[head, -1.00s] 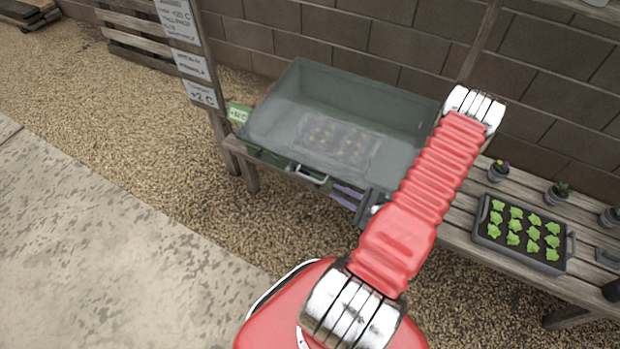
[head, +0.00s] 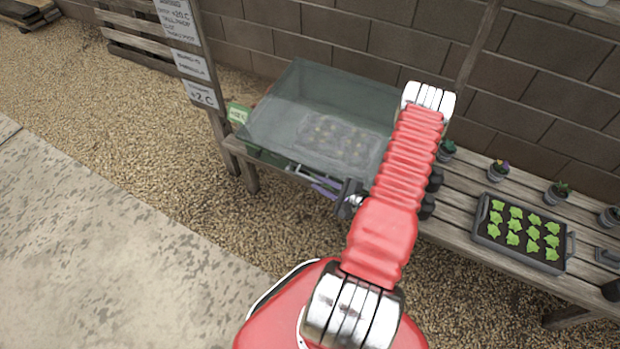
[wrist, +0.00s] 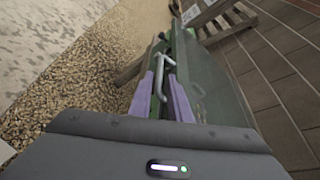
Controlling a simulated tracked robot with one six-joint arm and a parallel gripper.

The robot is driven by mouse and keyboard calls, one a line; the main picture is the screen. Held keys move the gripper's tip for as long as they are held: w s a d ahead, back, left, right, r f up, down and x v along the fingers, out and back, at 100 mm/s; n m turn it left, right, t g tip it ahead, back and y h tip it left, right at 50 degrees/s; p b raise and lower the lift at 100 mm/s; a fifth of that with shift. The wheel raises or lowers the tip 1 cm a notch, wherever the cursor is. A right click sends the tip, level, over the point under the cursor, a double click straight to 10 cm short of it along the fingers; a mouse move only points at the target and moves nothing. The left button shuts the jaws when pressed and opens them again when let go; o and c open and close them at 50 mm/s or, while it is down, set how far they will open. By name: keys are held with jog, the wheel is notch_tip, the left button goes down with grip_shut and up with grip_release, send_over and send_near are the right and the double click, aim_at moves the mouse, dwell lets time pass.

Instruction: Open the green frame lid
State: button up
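The green frame (head: 262,156) stands on the wooden bench, with its clear lid (head: 275,118) lying shut over it. Dim rows of plants show through the lid. A metal bar handle (wrist: 160,72) is at the lid's front edge. My gripper (head: 308,177) is at the front edge by the handle, partly hidden by my arm's dark wrist. In the wrist view, its two purple fingers (wrist: 161,80) are apart, with the handle showing between them. I cannot tell whether either finger touches it.
A tray of green seedlings (head: 481,236) and several small pots (head: 498,173) stand on the bench to the right. A wooden post with signs (head: 197,66) rises at the left of the frame. A block wall (head: 330,40) stands behind. Gravel (head: 150,150) in front is clear.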

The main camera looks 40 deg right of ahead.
aim_at(313, 180)
jog(key=shift+x, duration=2.9)
grip_shut()
